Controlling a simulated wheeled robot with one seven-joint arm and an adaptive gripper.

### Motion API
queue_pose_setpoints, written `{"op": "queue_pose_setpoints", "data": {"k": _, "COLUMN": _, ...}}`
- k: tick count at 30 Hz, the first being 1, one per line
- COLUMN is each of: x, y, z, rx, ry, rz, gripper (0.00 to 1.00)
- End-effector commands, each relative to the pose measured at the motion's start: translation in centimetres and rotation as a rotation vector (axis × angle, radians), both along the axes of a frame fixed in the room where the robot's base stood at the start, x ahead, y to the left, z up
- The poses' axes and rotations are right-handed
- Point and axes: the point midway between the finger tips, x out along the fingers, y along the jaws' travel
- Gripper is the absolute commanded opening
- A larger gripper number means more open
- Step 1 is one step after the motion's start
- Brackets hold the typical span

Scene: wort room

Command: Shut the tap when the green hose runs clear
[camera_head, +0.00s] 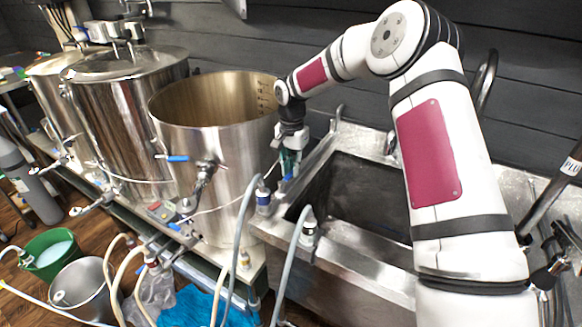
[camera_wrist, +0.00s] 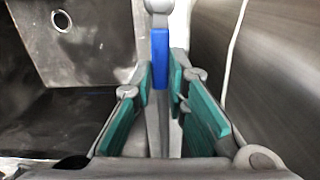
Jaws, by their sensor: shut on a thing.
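My gripper (camera_head: 289,165) reaches down between the open steel kettle and the sink. In the wrist view my gripper (camera_wrist: 161,80) has its teal finger pads closed on both sides of a blue tap handle (camera_wrist: 160,48). The handle stands upright in that picture, with a grey rounded fitting at its top. The tap's body and spout are mostly hidden, and I cannot tell whether it is on. I cannot pick out a green hose. Several grey and cream hoses show, such as a grey hose (camera_head: 241,235) in front of the kettle, but no flow is visible in them.
The open kettle (camera_head: 212,140) stands left of my gripper, with a blue-handled valve (camera_head: 177,158). The steel sink (camera_head: 365,200) lies to the right. A green bucket (camera_head: 40,265) of pale liquid and a steel pot (camera_head: 82,290) stand on the floor.

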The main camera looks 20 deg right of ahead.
Motion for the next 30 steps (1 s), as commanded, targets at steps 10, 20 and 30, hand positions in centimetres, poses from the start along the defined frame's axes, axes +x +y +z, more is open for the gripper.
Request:
{"op": "queue_pose_setpoints", "data": {"k": 10, "x": -1.2, "y": -0.8, "z": 0.0, "rx": -0.003, "ry": 0.000, "rz": -0.237, "gripper": 0.00}}
{"op": "queue_pose_setpoints", "data": {"k": 20, "x": -2.9, "y": -1.4, "z": 0.0, "rx": -0.002, "ry": -0.001, "rz": -0.550, "gripper": 0.00}}
{"op": "queue_pose_setpoints", "data": {"k": 30, "x": -4.8, "y": -1.4, "z": 0.1, "rx": 0.000, "ry": -0.001, "rz": -0.873, "gripper": 0.00}}
